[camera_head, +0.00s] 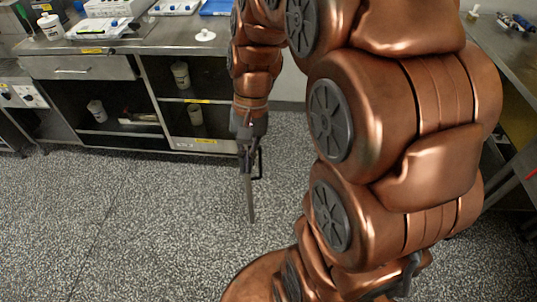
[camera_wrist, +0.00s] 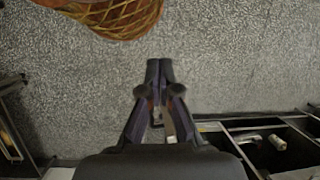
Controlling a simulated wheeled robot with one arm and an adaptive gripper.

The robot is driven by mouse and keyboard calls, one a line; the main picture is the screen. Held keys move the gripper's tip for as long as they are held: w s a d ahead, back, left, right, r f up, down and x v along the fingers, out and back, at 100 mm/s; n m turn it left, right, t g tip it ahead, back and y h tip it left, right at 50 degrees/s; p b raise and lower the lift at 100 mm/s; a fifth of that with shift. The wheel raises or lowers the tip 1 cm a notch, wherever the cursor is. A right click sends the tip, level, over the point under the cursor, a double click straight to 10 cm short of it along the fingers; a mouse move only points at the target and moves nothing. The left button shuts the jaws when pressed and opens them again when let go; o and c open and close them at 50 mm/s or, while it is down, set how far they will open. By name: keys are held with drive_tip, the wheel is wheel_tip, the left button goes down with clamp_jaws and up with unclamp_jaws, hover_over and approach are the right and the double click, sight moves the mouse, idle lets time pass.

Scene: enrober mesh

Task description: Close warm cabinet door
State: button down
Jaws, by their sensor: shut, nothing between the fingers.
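The steel cabinet under the counter (camera_head: 110,66) stands at the left and back in the head view. Its shelves are uncovered and hold white containers. In the wrist view my gripper (camera_wrist: 159,65) is shut, fingertips together and empty, above bare floor.
A drawer (camera_head: 80,68) sits above the left shelves. White containers (camera_head: 180,75) stand inside the cabinet. A bench (camera_head: 512,50) runs along the right. The speckled floor (camera_head: 140,220) in front of the cabinet is clear. My copper arm hides the middle and right of the head view.

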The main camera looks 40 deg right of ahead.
drive_tip(key=w+d+f+m+t+y+b, duration=0.2)
drive_tip(key=w+d+f+m, duration=0.35)
drive_tip(key=d, duration=0.45)
drive_tip(key=w+d+f+m+t+y+b, duration=0.1)
drive_tip(key=w+d+f+m+y+b, duration=0.2)
drive_tip(key=d+f, duration=0.5)
drive_tip(key=w+d+f+m+t+b, duration=0.2)
drive_tip(key=w+d+f+m, duration=0.4)
drive_tip(key=d, duration=0.5)
drive_tip(key=w+a+f+p, duration=0.1)
drive_tip(key=w+a+f, duration=0.1)
drive_tip(key=a+f, duration=0.4)
drive_tip(key=a, duration=0.4)
drive_tip(key=shift+w+a+f, duration=0.2)
drive_tip(key=shift+w+f, duration=0.15)
drive_tip(key=shift+f, duration=0.05)
drive_tip(key=shift+a, duration=0.1)
